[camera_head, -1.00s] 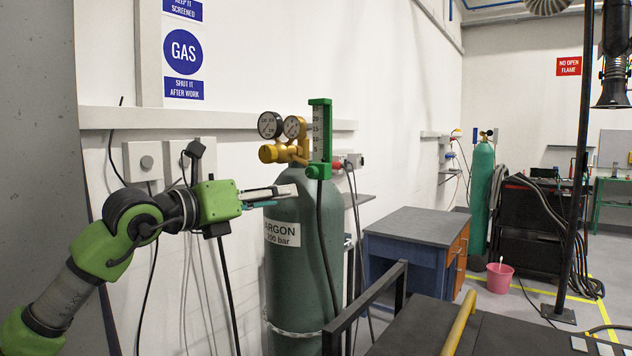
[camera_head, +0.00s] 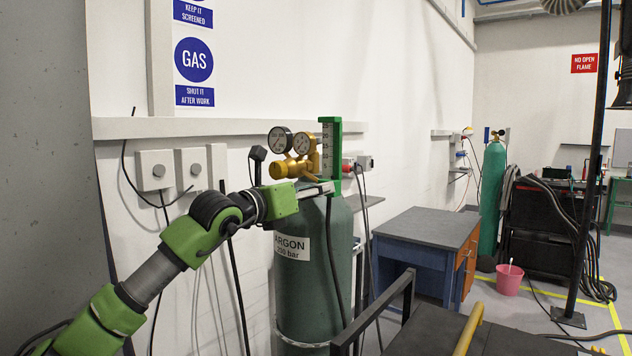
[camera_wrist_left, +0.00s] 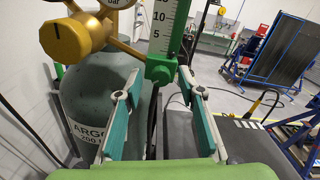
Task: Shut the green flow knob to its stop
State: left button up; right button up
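A green flowmeter with a scale (camera_head: 331,150) stands upright on the brass regulator (camera_head: 292,167) on top of the argon cylinder (camera_head: 312,265). In the left wrist view, the flowmeter's green lower block (camera_wrist_left: 161,72) lies just beyond the fingertips, roughly between them. I cannot clearly tell the green flow knob apart from this block. My left gripper (camera_head: 326,187) reaches the flowmeter's foot from the left. In the left wrist view my left gripper (camera_wrist_left: 160,80) is open, with nothing between its fingers. My right gripper is not in view.
Two pressure gauges (camera_head: 292,142) and a yellow regulator knob (camera_wrist_left: 66,40) sit left of the flowmeter. A dark hose (camera_head: 331,255) hangs down the cylinder front. A blue cabinet (camera_head: 402,262) stands to the right, and a dark rail (camera_head: 380,312) is in front.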

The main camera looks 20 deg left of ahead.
pick_arm(q)
jog(key=shift+w+d, duration=0.2)
jog(key=shift+w, duration=0.2)
grip_shut()
